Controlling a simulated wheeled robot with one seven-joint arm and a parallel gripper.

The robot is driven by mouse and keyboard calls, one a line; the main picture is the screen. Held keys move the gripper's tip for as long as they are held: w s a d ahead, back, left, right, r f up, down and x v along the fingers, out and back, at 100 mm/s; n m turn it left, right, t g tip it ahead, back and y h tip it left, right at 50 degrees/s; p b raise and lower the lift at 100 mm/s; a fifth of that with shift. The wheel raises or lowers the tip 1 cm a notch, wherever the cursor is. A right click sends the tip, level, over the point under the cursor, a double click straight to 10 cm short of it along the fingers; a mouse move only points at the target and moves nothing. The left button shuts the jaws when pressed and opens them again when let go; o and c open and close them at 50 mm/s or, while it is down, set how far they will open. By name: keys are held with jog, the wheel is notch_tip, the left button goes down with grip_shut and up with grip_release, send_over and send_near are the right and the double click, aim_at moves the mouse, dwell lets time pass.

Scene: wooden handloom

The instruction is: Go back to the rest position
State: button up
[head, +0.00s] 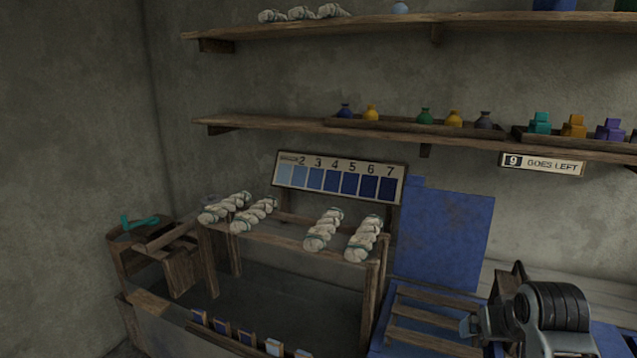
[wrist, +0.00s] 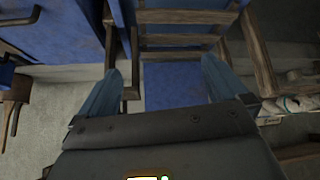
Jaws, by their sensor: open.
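My gripper (head: 468,326) is at the lower right in the head view, in front of a slatted wooden rack by the blue panel. In the wrist view my gripper (wrist: 165,85) has its two blue-grey fingers spread wide apart with nothing between them. Beyond the fingers the wrist view shows wooden bars and blue surfaces. No rest position is marked in either view.
White yarn skeins (head: 324,229) lie on a wooden rack (head: 285,233) left of a blue panel (head: 445,238). A numbered blue shade chart (head: 340,178) stands behind. Shelves hold small bottles (head: 425,116) and coloured blocks (head: 574,127). A "9 GOES LEFT" sign (head: 542,164) hangs below.

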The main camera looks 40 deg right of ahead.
jog(key=s+a+f+n+t+y, duration=0.1)
jog(key=s+a+f+n+t, duration=0.15)
jog(key=a, duration=0.85)
jog(key=s+a+f+n+t, duration=0.1)
jog(key=a+f+n+t, duration=0.2)
jog(key=a, duration=0.7)
jog(key=s+a+r+n+t+y+b, duration=0.1)
jog(key=s+a+r+n+t+y, duration=0.3)
jog(key=s+a+r, duration=0.6)
jog(key=s+a+t, duration=0.1)
jog(key=s+a, duration=0.2)
jog(key=shift+a+r+y, duration=0.15)
jog(key=shift+y, duration=0.25)
